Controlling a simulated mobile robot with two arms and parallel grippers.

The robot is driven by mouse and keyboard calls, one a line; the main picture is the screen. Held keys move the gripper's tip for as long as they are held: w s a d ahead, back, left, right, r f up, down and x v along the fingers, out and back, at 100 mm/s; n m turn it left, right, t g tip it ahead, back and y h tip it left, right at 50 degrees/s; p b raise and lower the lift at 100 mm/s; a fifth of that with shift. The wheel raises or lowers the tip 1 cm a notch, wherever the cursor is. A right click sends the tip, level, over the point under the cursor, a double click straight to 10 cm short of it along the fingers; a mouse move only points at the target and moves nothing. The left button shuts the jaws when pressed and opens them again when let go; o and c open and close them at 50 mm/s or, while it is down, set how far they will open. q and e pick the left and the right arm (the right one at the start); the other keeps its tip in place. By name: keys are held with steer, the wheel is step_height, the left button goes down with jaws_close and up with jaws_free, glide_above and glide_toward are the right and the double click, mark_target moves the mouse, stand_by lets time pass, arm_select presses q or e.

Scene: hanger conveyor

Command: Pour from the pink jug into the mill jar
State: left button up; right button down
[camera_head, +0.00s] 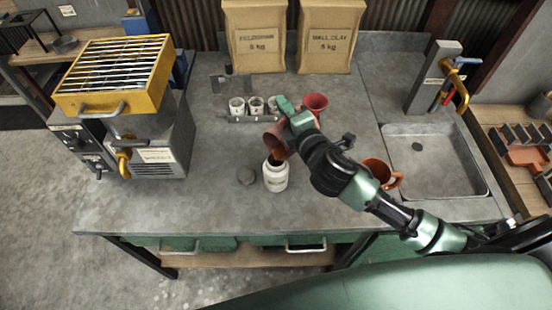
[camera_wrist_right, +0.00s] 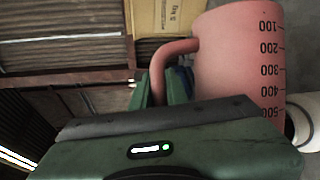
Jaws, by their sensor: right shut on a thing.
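The pink jug (camera_head: 275,142) hangs tilted, mouth down, just above the white mill jar (camera_head: 276,180), which stands upright on the bench. In the right wrist view the jug (camera_wrist_right: 235,60) shows a black scale, and its handle (camera_wrist_right: 165,65) runs down between the fingers. My right gripper (camera_head: 289,108) is shut on the jug's handle. Part of the jar (camera_wrist_right: 306,125) shows at the right edge of the wrist view. I cannot clearly see whether anything flows, and the jar's inside is hidden. My left gripper is out of view.
Several small white cups (camera_head: 237,106) stand in a rack behind, beside a red vessel (camera_head: 317,102). An orange jug (camera_head: 383,172) stands right, near the sink (camera_head: 435,160). A yellow-topped machine (camera_head: 150,130) stands left.

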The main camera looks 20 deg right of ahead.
steer(key=shift+s+a, duration=0.1)
steer(key=shift+a, duration=0.05)
steer(key=shift+s+a+r+n+t, duration=0.2)
steer(key=shift+a+n+t, duration=0.1)
steer(key=shift+a+n, duration=0.15)
steer(key=d+m+p, duration=0.1)
steer(key=p, duration=0.1)
steer(key=w+d+r+m+g+p, duration=0.1)
steer(key=d+p, duration=0.1)
steer(key=w+d+m+p, duration=0.1)
steer(key=p, duration=0.1)
steer(key=shift+w+d+r+g+y, duration=0.15)
steer(key=shift+d+g+y, duration=0.05)
steer(key=shift+g+y, duration=0.2)
steer(key=shift+w+d+m+p, duration=0.15)
steer(key=shift+d+m+p, duration=0.15)
steer(key=shift+m, duration=0.05)
steer(key=shift+f, duration=0.25)
steer(key=shift+w, duration=0.1)
